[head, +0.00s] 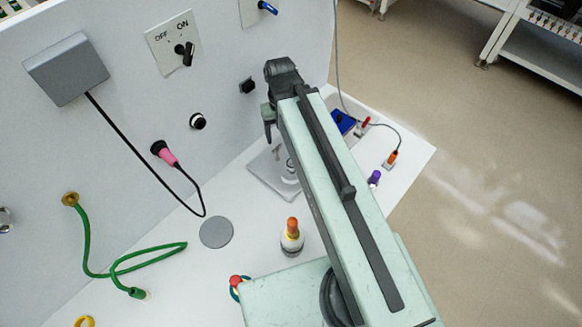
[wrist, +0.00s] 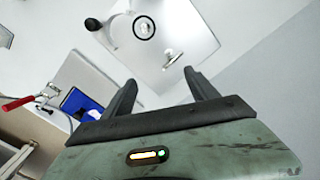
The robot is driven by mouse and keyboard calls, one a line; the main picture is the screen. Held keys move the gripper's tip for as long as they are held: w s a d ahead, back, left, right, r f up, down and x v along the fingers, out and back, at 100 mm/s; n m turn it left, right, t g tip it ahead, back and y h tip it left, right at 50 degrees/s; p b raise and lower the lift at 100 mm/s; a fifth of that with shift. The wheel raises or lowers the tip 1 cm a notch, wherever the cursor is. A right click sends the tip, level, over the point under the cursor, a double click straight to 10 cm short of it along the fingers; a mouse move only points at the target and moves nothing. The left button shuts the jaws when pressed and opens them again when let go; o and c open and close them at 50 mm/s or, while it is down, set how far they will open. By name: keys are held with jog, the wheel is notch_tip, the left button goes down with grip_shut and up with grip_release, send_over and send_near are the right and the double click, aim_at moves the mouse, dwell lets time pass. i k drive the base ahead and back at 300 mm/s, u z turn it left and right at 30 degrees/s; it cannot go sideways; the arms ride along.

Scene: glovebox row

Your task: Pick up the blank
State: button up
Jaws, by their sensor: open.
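My gripper (head: 268,128) is above the far part of the white bench, its jaws partly hidden by my arm. In the wrist view my gripper (wrist: 164,88) shows two dark fingers spread apart with nothing between them. Past the fingertips lies a pale square plate (wrist: 185,22). A small metal piece (wrist: 173,61) and a white round part with a black ring (wrist: 144,27) are on or over it. The plate (head: 262,188) also shows in the head view, partly behind my arm. I cannot tell for certain which piece is the blank.
A blue box (head: 343,122) and a purple-topped piece (head: 374,178) are right of my arm. An orange-tipped bottle (head: 292,238), a grey disc (head: 216,232) and a green hose (head: 150,250) are nearer. The wall panel (head: 120,150) carries a switch (head: 185,52) and a pink plug (head: 164,153).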

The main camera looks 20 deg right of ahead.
aim_at(372, 181)
jog(key=u, duration=0.05)
jog(key=k, duration=0.5)
jog(key=u, duration=2.9)
jog(key=k, duration=1.8)
jog(key=u, duration=0.35)
